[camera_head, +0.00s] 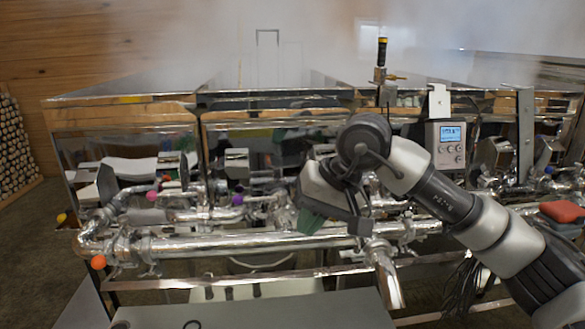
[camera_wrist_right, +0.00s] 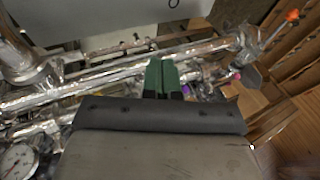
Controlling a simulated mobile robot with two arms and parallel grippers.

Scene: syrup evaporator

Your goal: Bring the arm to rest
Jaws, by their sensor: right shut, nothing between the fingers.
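My right arm comes in from the lower right in the head view and bends at a dark joint in front of the evaporator (camera_head: 120,110). My right gripper (camera_head: 311,220) hangs before the shiny pipework (camera_head: 240,243), its green fingers pointing down and left. In the right wrist view the green fingers of my gripper (camera_wrist_right: 161,75) are together with nothing between them. Whether they touch the pipes behind cannot be told. My left arm and gripper are not in view.
A control box with a blue screen (camera_head: 450,146) hangs on the evaporator front. An orange ball (camera_head: 98,262) marks a valve end at left. A grey panel (camera_head: 260,312) lies below the pipes. A red item (camera_head: 562,211) is at the right edge. Steam hangs above the pans.

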